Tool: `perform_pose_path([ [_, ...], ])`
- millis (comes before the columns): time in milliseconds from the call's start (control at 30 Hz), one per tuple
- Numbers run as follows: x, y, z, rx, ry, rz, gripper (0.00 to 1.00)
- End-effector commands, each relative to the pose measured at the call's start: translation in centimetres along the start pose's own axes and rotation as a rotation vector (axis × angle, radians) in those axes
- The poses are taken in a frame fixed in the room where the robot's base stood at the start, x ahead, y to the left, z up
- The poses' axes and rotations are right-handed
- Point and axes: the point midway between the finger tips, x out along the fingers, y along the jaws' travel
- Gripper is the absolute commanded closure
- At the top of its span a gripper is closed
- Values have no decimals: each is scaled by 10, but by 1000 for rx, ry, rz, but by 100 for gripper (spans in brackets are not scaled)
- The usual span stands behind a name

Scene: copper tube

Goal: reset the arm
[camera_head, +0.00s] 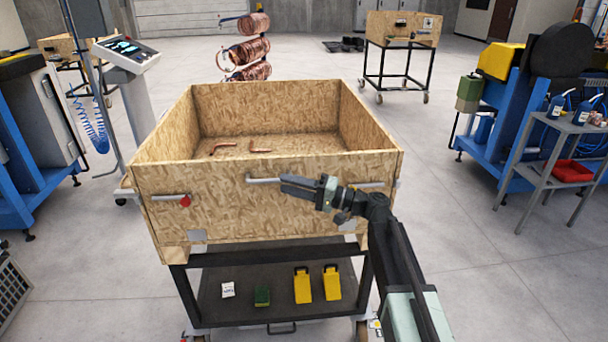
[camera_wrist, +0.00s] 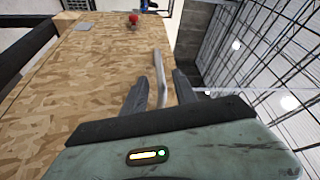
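My arm reaches in from the lower right in the head view. My gripper (camera_head: 286,184) points left in front of the cart's wooden front panel (camera_head: 225,212). It is close to the metal handle bar (camera_head: 262,180) on that panel. In the wrist view the two dark fingers of my gripper (camera_wrist: 161,86) stand apart. The bent end of the handle bar (camera_wrist: 159,70) shows in the gap between them. I cannot tell whether the fingers touch the bar. No loose object shows in the grip.
Two copper tubes (camera_head: 224,146) (camera_head: 260,149) lie inside the wooden box (camera_head: 267,94). The cart's lower shelf (camera_head: 280,290) holds yellow boxes and a green one. A grey side table (camera_head: 565,130) stands right. Open floor (camera_head: 480,240) lies between it and the cart.

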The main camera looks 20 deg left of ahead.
Motion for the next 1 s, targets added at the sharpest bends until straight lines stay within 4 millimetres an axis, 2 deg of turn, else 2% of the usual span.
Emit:
perform_pose_path([
  [133, -2, 0, -1, 0, 2, 1, 66],
  [233, -17, 1, -11, -3, 25, 8, 66],
  [333, -55, 2, -28, -10, 77, 24, 66],
  [367, -71, 4, -30, -16, 93, 46, 66],
  [433, -109, 21, -24, -40, 105, 150, 66],
  [567, -175, 65, 3, -54, 74, 397, 66],
  [667, -231, 100, 34, -36, 33, 616, 66],
  [800, -318, 142, 83, 28, -36, 942, 66],
  [900, -371, 159, 115, 83, -80, 1142, 66],
  [1000, -416, 166, 143, 136, -120, 1320, 66],
])
